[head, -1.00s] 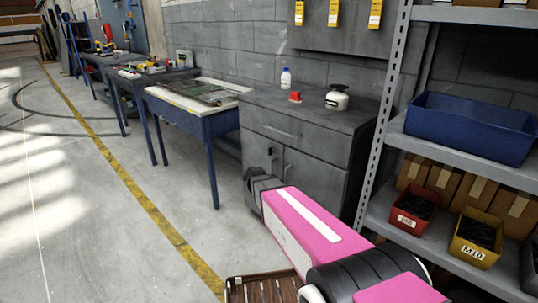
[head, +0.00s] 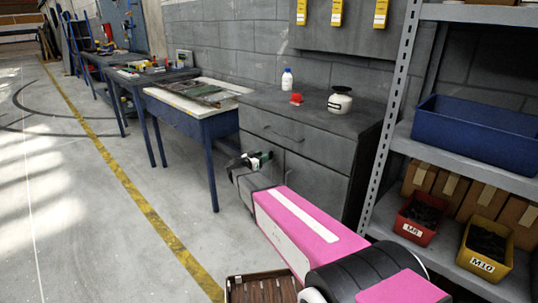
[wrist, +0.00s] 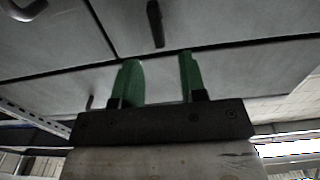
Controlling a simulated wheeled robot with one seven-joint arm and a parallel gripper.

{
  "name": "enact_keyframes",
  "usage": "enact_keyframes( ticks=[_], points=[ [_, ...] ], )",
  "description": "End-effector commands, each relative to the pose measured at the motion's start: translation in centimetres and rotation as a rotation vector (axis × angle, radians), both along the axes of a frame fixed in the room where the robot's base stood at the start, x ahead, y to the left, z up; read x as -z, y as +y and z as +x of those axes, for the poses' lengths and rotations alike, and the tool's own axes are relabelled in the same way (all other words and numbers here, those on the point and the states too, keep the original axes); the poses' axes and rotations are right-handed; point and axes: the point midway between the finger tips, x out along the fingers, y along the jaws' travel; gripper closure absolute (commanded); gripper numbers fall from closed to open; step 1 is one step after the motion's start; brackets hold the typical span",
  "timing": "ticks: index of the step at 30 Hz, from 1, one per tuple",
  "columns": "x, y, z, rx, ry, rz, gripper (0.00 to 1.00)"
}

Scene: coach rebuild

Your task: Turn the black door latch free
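The grey cabinet (head: 318,190) has a drawer above two doors. In the wrist view a black upright piece, which looks like the door latch (wrist: 155,22), sits on a grey door face beyond my fingertips. My gripper (head: 250,162) is in front of the left door and covers the latch area in the head view. Its two green fingers also show in the wrist view (wrist: 159,62), spread apart with nothing between them. The fingertips appear apart from the latch. A dark door handle (head: 288,176) is on the right door.
A white-and-black pot (head: 340,101), a red object (head: 296,99) and a white bottle (head: 287,78) stand on the cabinet. A blue-legged workbench (head: 205,126) is to the left, shelving (head: 468,128) to the right. Floor on the left is clear.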

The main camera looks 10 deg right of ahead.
Motion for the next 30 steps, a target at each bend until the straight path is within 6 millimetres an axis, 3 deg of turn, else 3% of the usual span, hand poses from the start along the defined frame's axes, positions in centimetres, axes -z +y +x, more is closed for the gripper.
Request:
enact_keyframes(
  ticks=[9, 22, 25, 26, 30],
  points=[
    [0.1, -3.6, 2.7, 0.001, 0.001, 0.000, 0.62],
    [0.0, -4.2, 3.0, 0.000, 0.001, 0.000, 0.62],
    [0.0, -4.2, 3.0, 0.000, 0.001, 0.000, 0.94],
    [0.0, -4.2, 3.0, 0.000, 0.001, 0.000, 1.00],
    [0.0, -4.2, 3.0, 0.000, 0.001, 0.000, 1.00]
  ],
)
